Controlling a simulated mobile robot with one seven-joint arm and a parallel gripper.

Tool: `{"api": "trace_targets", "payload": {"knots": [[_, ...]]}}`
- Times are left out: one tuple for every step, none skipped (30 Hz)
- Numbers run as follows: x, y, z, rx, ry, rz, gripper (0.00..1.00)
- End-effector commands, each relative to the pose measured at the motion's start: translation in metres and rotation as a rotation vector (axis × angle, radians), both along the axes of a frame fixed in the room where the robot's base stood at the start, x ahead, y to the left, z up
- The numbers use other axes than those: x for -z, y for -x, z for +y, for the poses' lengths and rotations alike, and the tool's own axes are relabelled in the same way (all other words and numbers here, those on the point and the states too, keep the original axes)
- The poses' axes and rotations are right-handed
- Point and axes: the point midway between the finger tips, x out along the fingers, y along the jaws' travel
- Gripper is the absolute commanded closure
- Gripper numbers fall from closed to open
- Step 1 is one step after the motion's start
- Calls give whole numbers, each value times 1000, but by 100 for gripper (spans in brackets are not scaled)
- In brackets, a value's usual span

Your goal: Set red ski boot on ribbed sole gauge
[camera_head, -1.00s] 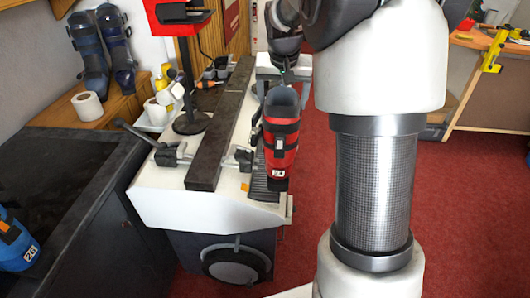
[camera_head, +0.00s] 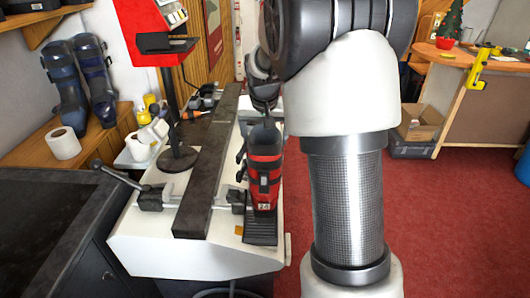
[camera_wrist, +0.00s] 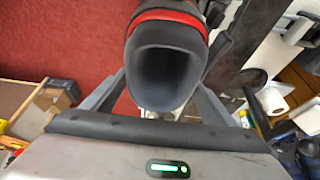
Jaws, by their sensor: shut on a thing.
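The red ski boot (camera_head: 264,172) with black straps is upright at the right side of the bench in the head view. The ribbed sole gauge (camera_head: 260,230) is a dark ribbed plate on the white bench, showing below and in front of the boot. The boot appears over the gauge; whether its sole touches cannot be told. In the wrist view the boot's dark open cuff (camera_wrist: 163,65) fills the upper middle. My gripper (camera_wrist: 165,100) is shut on the boot near its top, with a finger on either side. In the head view my arm partly hides the gripper.
A long dark rail (camera_head: 210,160) runs along the white bench (camera_head: 185,245), left of the boot. A red device on a stand (camera_head: 178,85) is behind it. Blue boots (camera_head: 80,85) and a paper roll (camera_head: 62,144) stand on a wooden shelf at left. Red floor is open at right.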

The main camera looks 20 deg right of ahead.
Motion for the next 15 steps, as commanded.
{"api": "trace_targets", "payload": {"knots": [[5,0,0,0,0,-1,57],[10,0,0,0,0,-1,57],[17,0,0,0,0,0,57],[22,0,0,0,0,1,57],[26,0,0,0,0,0,57],[31,0,0,0,0,-1,57],[34,-1,0,0,0,-1,57],[37,-1,0,0,1,-2,57],[40,-1,0,0,1,-2,57],[42,-1,0,0,1,-2,57],[43,-1,0,0,1,-2,57],[43,-1,0,0,1,-3,57],[43,-1,0,0,1,-3,57],[43,-1,0,0,1,-4,57],[43,-1,0,0,1,-4,57]]}}
